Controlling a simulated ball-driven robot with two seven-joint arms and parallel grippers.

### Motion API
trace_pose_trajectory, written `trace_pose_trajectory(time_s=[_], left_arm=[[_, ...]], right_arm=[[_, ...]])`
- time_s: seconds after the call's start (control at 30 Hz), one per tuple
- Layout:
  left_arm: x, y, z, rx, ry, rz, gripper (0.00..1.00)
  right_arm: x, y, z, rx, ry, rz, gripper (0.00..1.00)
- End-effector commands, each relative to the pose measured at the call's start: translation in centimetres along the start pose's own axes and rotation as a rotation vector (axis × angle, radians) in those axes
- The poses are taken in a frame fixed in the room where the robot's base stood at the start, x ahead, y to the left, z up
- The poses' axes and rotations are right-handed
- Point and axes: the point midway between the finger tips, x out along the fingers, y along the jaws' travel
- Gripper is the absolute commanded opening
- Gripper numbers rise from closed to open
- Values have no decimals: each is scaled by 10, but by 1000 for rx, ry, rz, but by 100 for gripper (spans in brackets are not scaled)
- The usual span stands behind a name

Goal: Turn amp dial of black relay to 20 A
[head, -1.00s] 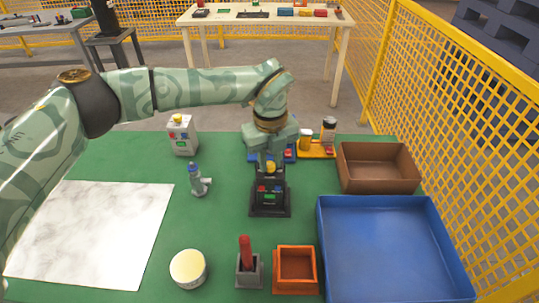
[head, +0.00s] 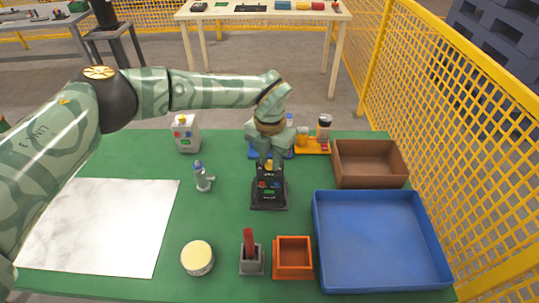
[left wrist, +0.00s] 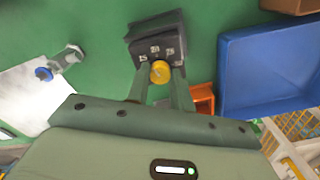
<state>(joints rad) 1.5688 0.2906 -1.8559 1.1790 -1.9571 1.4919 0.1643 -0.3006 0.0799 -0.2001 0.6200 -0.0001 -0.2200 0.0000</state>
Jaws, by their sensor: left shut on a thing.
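My left gripper (head: 267,163) reaches down from above and is shut on the dial, one finger on each side in the left wrist view (left wrist: 161,80). My right gripper is not in view.
A blue tray (head: 445,240), a brown box (head: 370,182) and an orange box (head: 292,272) stand to the right and front. A red-handled item in a grey holder (head: 251,262) and a round yellow-topped tub (head: 198,258) are in front. A grey-blue fitting (head: 203,178) stands left.

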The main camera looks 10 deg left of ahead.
Motion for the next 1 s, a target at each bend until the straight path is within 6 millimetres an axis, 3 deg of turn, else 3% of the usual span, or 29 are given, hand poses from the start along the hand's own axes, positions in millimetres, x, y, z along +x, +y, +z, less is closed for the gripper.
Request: trace_pose_trajectory(time_s=[0.5, 1.0], left_arm=[[-1, 0, 1, 334, -3, 2, 0], [-1, 1, 1, 393, -3, 2, 0]], right_arm=[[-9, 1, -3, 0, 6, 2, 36], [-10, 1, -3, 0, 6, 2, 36]])
